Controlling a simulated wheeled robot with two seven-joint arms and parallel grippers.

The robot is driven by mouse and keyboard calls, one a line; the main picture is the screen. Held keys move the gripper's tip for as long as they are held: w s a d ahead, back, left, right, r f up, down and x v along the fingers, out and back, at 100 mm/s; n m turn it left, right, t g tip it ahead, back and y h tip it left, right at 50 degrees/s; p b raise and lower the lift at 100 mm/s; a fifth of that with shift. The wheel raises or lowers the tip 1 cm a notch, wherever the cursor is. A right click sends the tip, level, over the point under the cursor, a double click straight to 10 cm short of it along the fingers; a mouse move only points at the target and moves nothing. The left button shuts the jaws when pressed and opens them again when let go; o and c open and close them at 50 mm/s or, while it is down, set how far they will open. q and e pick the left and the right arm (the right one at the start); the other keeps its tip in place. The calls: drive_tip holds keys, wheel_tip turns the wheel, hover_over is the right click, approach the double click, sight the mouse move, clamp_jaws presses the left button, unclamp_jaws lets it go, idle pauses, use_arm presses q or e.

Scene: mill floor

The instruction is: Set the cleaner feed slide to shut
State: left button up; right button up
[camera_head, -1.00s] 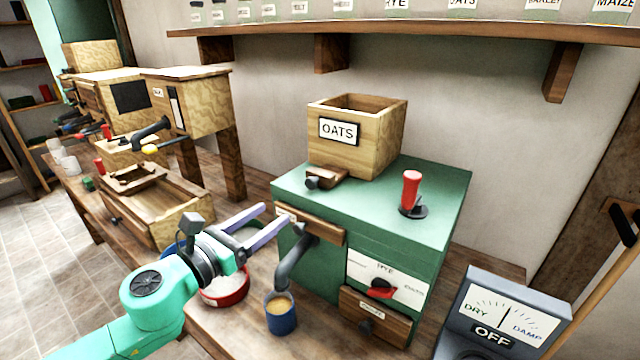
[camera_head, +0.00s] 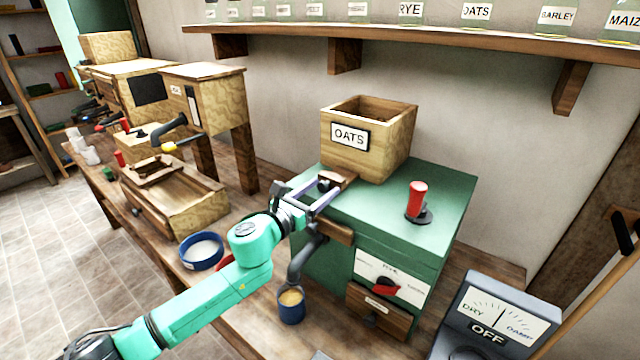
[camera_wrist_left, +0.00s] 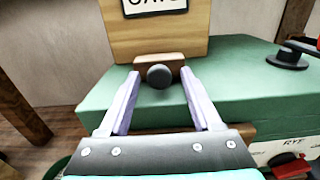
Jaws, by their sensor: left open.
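The cleaner is a green box (camera_head: 440,215) with an open wooden hopper labelled OATS (camera_head: 372,150) on top. The feed slide (camera_head: 341,178) is a small brown wooden piece sticking out at the foot of the hopper, with a dark round knob at its front. In the left wrist view the knob (camera_wrist_left: 159,76) sits between the fingertips, with the slide (camera_wrist_left: 146,61) behind it. My left gripper (camera_head: 328,187) is open, one finger on each side of the knob. I cannot tell whether the fingers touch it. My right gripper is not in view.
A red-handled lever (camera_head: 417,198) stands on the green top. Below are a spout over a blue cup (camera_head: 291,307), a red-knobbed selector (camera_head: 386,287) and a drawer. A blue bowl (camera_head: 201,250) is on the bench. A grey DRY/DAMP meter (camera_head: 497,315) stands right.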

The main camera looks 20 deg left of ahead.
use_arm(q)
drive_tip(key=shift+s, duration=0.1)
drive_tip(key=shift+c, duration=0.6)
clamp_jaws()
idle(0.8)
